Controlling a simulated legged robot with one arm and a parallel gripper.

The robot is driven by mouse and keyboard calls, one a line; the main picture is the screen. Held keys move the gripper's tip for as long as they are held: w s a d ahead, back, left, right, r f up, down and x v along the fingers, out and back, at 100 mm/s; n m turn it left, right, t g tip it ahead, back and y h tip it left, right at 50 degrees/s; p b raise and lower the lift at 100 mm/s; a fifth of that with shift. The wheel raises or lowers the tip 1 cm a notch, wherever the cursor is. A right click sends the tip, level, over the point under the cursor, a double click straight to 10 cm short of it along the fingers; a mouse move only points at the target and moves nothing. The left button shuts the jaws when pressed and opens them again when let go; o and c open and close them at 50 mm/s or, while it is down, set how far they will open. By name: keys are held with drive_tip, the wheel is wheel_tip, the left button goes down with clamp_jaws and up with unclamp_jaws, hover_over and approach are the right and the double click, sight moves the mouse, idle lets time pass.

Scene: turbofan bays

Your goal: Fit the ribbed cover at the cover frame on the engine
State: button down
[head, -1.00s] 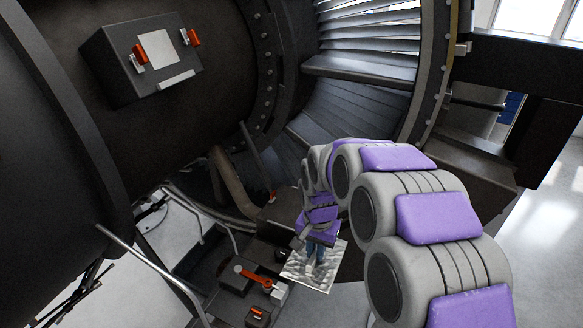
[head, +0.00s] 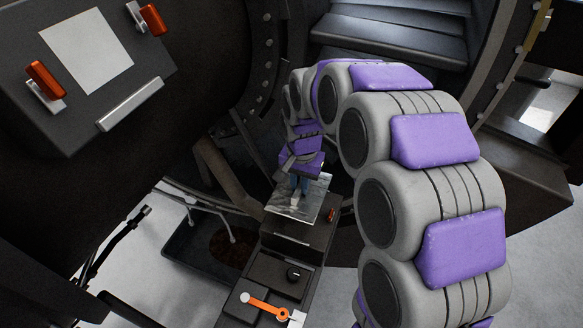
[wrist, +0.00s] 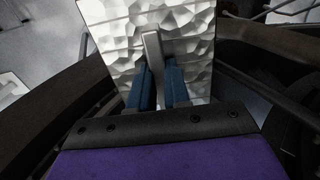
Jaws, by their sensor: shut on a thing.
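The cover (head: 314,203) is a silver plate with a dimpled, faceted face; I cannot make out ribs. It also fills the upper middle of the wrist view (wrist: 192,32). My gripper (head: 299,183) is shut on the cover's upright grey handle, its blue fingers on either side in the wrist view (wrist: 157,82). The likely cover frame (head: 85,50) is a pale square on a black box on the engine, at upper left. It has orange latches (head: 45,80) (head: 153,18) at two sides and a silver ledge (head: 130,103) below. The cover is well apart from it, lower and to the right.
The engine casing (head: 215,75) curves above. Bars and pipes (head: 225,175) cross behind the arm.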

sight(311, 191)
drive_tip(key=d, duration=0.3)
drive_tip(key=shift+r, duration=0.1)
drive_tip(key=shift+w+d, duration=0.1)
drive_tip(key=shift+d, duration=0.1)
drive_tip(key=a, duration=0.1)
drive_tip(key=a+f, duration=0.1)
drive_tip(key=a+f+b, duration=0.1)
drive_tip(key=a, duration=0.1)
drive_tip(key=shift+s, duration=0.2)
drive_tip(key=shift+f, duration=0.2)
drive_tip(key=d, duration=0.1)
drive_tip(key=d+f, duration=0.1)
drive_tip(key=d+b, duration=0.1)
drive_tip(key=shift+d+f, duration=0.3)
drive_tip(key=shift+f, duration=0.35)
drive_tip(key=shift+a+f, duration=0.25)
drive_tip(key=shift+f, duration=0.05)
drive_tip(key=shift+a+f, duration=0.15)
drive_tip(key=shift+a, duration=1)
drive_tip(key=shift+d+b, duration=0.4)
drive_tip(key=shift+d, duration=0.8)
drive_tip(key=shift+a, duration=0.4)
drive_tip(key=shift+a, duration=0.25)
drive_tip(key=shift+d, duration=0.2)
